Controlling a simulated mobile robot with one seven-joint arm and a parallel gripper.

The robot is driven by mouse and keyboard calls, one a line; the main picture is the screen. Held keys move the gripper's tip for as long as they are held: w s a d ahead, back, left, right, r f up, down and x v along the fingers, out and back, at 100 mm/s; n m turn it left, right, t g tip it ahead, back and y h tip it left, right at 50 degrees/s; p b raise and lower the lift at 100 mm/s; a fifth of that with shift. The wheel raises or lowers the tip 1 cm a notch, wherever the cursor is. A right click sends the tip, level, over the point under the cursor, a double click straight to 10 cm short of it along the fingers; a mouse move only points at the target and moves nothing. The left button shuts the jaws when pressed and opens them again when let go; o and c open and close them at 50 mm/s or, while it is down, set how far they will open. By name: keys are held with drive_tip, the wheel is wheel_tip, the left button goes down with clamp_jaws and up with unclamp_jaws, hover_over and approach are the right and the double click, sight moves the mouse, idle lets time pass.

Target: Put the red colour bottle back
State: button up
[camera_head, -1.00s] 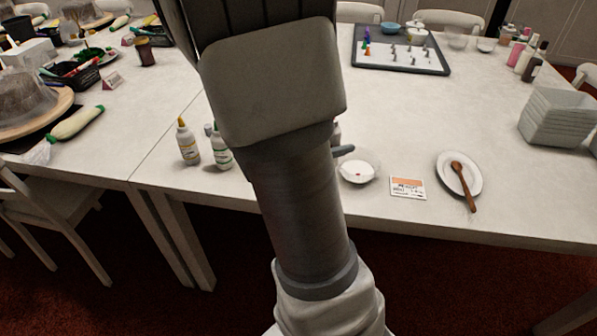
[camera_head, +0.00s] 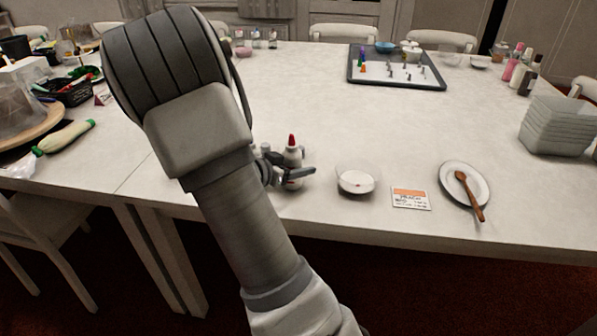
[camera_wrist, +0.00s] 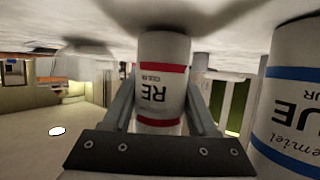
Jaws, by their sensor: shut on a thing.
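The red colour bottle (camera_head: 293,154) is white with a red tip and stands upright at the near part of the table, just right of my arm. My gripper (camera_head: 292,178) is shut on its body from the side. In the wrist view, which is upside down, the bottle (camera_wrist: 163,82) shows a red-banded label between the two fingers (camera_wrist: 160,100). Its base is at or very near the white table top; I cannot tell if it touches. A blue-banded bottle (camera_wrist: 290,100) is close beside my gripper in the wrist view. My arm hides most of the neighbouring bottles in the head view.
A glass bowl with white contents (camera_head: 356,181) is just right of the bottle. Further right are a card (camera_head: 411,198) and a plate (camera_head: 452,172) with a wooden spoon (camera_head: 468,192). A grey tray (camera_head: 440,85) with small pieces lies behind. The table's middle is clear.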

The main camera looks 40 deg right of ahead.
drive_tip(key=shift+f, duration=0.1)
drive_tip(key=o, duration=0.8)
drive_tip(key=p+v, duration=0.4)
drive_tip(key=v, duration=0.7)
drive_tip(key=shift+d, duration=0.1)
drive_tip(key=shift+s+a+r+p, duration=0.15)
drive_tip(key=shift+a+r+p, duration=0.2)
drive_tip(key=shift+a, duration=0.2)
